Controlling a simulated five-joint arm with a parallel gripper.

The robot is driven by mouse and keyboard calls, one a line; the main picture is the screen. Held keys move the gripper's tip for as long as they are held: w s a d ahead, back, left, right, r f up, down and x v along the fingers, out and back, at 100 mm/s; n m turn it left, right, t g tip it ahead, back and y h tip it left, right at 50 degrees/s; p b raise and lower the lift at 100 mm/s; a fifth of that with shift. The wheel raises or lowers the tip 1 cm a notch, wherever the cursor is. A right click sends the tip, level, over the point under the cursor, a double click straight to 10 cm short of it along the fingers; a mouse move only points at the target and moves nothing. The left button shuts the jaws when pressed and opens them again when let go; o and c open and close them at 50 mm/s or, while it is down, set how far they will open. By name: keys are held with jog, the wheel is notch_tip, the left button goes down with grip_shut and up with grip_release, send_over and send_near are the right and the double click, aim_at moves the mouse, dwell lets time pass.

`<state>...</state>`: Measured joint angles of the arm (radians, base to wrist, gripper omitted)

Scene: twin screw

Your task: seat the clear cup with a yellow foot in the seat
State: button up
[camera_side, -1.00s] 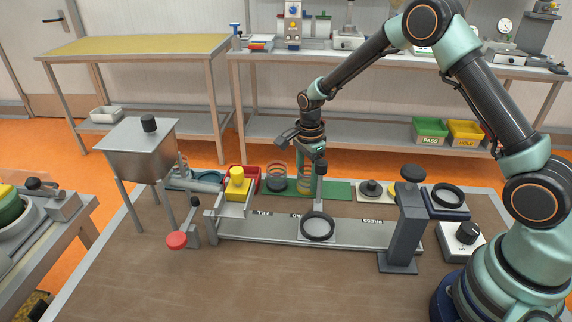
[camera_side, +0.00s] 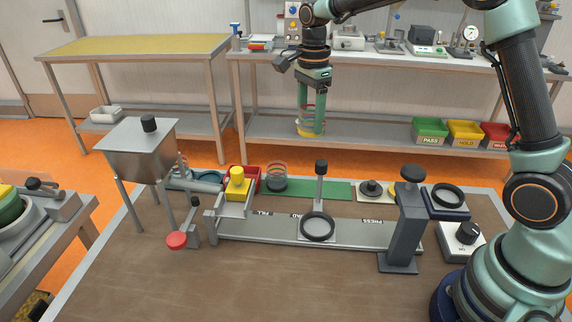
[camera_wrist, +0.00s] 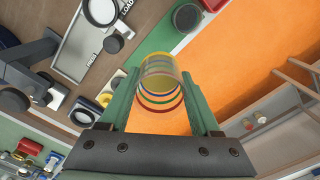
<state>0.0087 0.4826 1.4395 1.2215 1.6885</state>
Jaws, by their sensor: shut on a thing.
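The clear cup with a yellow foot (camera_side: 305,127) is held upright between the green fingers of my gripper (camera_side: 311,112), high above the back of the bench. Coloured bands ring its clear wall. The cup also shows in the wrist view (camera_wrist: 160,72), between both fingers of my gripper (camera_wrist: 161,88). The seat appears to be the black ring (camera_side: 318,226) on the metal rail, with nothing in it. It lies below and in front of the cup, clearly apart from it. The ring also shows at the top edge of the wrist view (camera_wrist: 101,10).
Another clear cup with a dark foot (camera_side: 276,180) stands on the green strip (camera_side: 335,190). A black-knobbed post (camera_side: 320,172) rises behind the ring. A grey press column (camera_side: 404,228) stands right of it, a yellow block (camera_side: 237,185) left. The brown bench front is clear.

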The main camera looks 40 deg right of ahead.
notch_tip(320, 180, up, 2)
jog(key=shift+r, duration=0.1)
notch_tip(320, 180, up, 6)
jog(key=s+a, duration=0.8)
jog(key=s, duration=0.4)
jog(key=shift+s+a+f, duration=0.1)
jog(key=shift+s+f, duration=0.05)
jog(key=shift+f, duration=5.25)
jog(key=shift+s+a+f, duration=0.1)
jog(key=shift+s+f, duration=0.05)
jog(key=shift+f, duration=5.25)
jog(key=shift+f, duration=1.15)
jog(key=shift+d+f, duration=0.1)
jog(key=shift+f, duration=0.05)
